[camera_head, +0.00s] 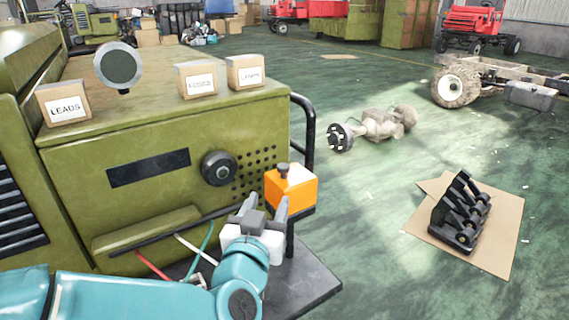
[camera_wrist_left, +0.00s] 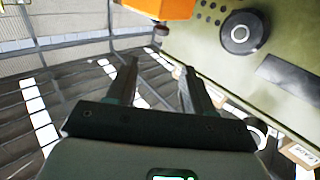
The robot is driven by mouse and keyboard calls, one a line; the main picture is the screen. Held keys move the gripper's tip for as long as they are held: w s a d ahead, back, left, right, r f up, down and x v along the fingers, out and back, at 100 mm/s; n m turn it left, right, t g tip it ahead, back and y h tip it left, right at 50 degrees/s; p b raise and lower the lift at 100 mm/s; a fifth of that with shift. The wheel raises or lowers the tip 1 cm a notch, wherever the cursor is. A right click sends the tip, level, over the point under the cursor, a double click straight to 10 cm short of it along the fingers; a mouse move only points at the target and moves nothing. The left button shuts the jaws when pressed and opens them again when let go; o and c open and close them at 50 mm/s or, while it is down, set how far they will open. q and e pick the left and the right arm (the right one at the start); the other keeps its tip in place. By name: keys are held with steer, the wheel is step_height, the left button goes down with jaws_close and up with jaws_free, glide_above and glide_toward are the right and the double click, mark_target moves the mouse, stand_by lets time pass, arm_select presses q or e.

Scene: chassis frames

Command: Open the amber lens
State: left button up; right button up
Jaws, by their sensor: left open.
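The amber lens (camera_head: 292,190) is an orange block with a dark knob on its top. It sits on a dark support at the right front corner of the olive machine. In the left wrist view the amber lens (camera_wrist_left: 158,8) shows only partly, cut by the top edge. My left gripper (camera_head: 264,209) is open and empty, just left of and below the lens in the head view. In the left wrist view its open fingers (camera_wrist_left: 158,68) have nothing between them. Whether a finger touches the lens I cannot tell. My right gripper is in neither view.
A round black knob (camera_head: 219,168) sticks out of the olive panel (camera_head: 130,205). A black rail (camera_head: 308,130) curves behind the lens. Cardboard boxes, one labelled LEADS (camera_head: 63,104), and a round lamp (camera_head: 118,67) stand on top. Red and teal cables hang below.

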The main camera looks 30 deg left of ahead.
mark_target(283, 165)
arm_select(q)
steer(key=p+x, duration=0.8)
steer(key=x, duration=0.5)
steer(key=shift+w+a+f, duration=0.15)
steer(key=shift+w+a, duration=0.25)
steer(key=shift+w, duration=0.35)
steer(key=shift+w+a, duration=0.1)
steer(key=shift+w, duration=0.25)
steer(key=shift+s, duration=0.15)
steer(key=c, duration=0.5)
jaws_close()
